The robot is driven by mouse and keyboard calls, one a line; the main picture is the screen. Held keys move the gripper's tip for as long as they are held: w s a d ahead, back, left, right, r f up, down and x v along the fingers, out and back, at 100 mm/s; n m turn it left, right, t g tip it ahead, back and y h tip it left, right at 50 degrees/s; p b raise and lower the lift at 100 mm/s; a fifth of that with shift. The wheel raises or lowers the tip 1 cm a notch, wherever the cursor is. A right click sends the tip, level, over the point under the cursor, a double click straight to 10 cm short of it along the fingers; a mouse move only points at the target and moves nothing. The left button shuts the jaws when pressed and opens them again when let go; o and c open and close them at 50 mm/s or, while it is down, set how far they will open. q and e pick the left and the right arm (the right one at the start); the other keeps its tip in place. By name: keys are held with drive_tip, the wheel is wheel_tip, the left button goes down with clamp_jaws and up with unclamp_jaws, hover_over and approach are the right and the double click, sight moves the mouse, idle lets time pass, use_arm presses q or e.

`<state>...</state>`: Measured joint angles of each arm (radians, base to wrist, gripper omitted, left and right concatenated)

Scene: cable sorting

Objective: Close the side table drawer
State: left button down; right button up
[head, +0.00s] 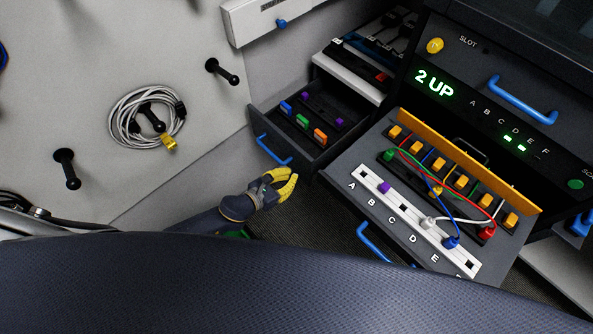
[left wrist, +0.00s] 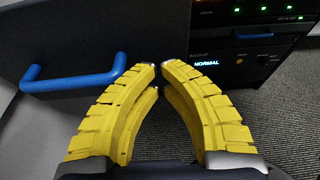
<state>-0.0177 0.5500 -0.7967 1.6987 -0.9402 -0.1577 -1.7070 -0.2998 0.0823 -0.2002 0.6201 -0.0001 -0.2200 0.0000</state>
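The side table drawer (head: 340,149) is dark grey and stands pulled out in the head view, with small coloured blocks inside. Its front carries a blue bar handle (head: 272,151). The handle (left wrist: 75,80) is at the left of the left wrist view, on the dark drawer front (left wrist: 70,35). My left gripper (head: 293,173), with yellow ridged fingers, is just below the handle in the head view and apart from it. In the left wrist view its fingertips (left wrist: 159,70) nearly meet, with nothing held between them. My right gripper is not in view.
A console panel (head: 330,178) with coloured plugs and cables stands right of the drawer, with another blue handle (head: 375,245) below it. A coiled cable (head: 124,110) hangs on the wall at left. Dark carpet lies open beneath my left gripper.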

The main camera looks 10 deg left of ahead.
sight(302, 168)
use_arm(q)
drive_tip(key=shift+w+d, duration=0.45)
drive_tip(key=shift+w, duration=0.2)
drive_tip(key=shift+w+d, duration=0.45)
drive_tip(key=shift+w, duration=0.15)
drive_tip(key=shift+w, duration=0.1)
